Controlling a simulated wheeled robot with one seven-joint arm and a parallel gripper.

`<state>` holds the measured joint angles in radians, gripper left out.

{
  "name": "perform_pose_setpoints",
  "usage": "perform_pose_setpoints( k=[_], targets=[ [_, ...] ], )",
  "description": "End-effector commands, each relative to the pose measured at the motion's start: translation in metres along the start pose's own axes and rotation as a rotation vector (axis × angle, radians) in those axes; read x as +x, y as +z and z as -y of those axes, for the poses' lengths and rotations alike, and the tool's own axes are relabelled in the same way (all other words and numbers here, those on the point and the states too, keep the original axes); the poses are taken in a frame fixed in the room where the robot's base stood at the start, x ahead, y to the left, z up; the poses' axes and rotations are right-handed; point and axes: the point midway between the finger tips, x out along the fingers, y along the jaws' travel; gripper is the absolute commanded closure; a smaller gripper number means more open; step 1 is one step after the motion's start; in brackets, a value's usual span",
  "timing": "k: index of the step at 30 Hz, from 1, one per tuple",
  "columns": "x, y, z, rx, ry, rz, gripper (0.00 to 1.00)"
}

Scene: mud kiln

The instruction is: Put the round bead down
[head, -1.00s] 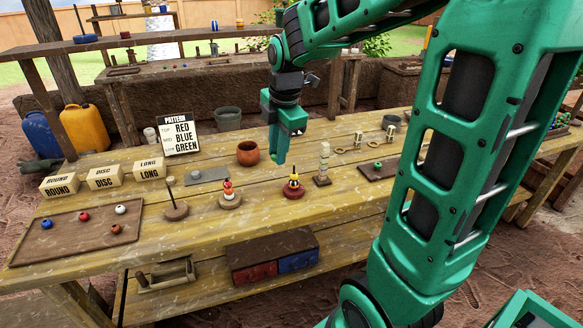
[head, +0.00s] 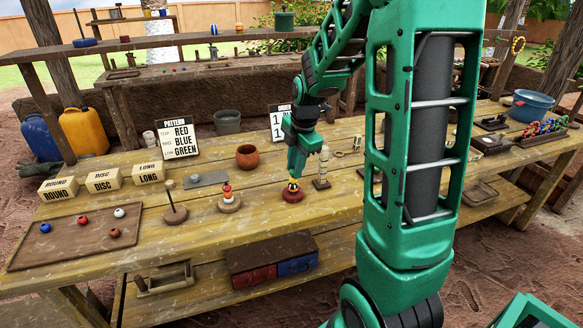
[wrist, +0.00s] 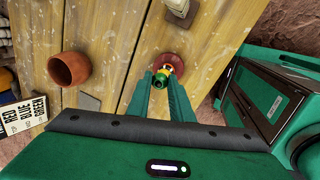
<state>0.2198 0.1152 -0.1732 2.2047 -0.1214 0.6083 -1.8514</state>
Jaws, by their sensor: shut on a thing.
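The green round bead (wrist: 160,79) sits between the fingertips of my gripper (wrist: 163,82) in the wrist view. My gripper (head: 294,178) is shut on it, directly over the stand with the dark red round base (head: 292,196). That base also shows under the bead in the wrist view (wrist: 170,61). A yellow piece (head: 293,186) is on this stand just below my fingertips. The fingers hide the top of the peg, so I cannot tell whether the bead is around it or just above it.
To the left stand a peg with red and white beads (head: 228,196) and an empty peg (head: 171,200). A carved post (head: 322,170) stands close at the right. A clay pot (head: 248,156), a pattern card (head: 180,138) and a bead tray (head: 70,240) are on the bench.

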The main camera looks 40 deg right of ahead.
Motion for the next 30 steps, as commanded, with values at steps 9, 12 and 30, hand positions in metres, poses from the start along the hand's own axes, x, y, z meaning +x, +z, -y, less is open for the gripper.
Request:
perform_pose_setpoints(
  k=[9, 12, 30],
  targets=[
    [0.0, -0.001, -0.001, -0.001, 0.001, 0.0, 0.62],
    [-0.001, -0.001, -0.001, -0.002, 0.001, 0.0, 0.62],
    [-0.065, -0.005, 0.003, -0.003, 0.006, 0.001, 0.62]
  ],
)
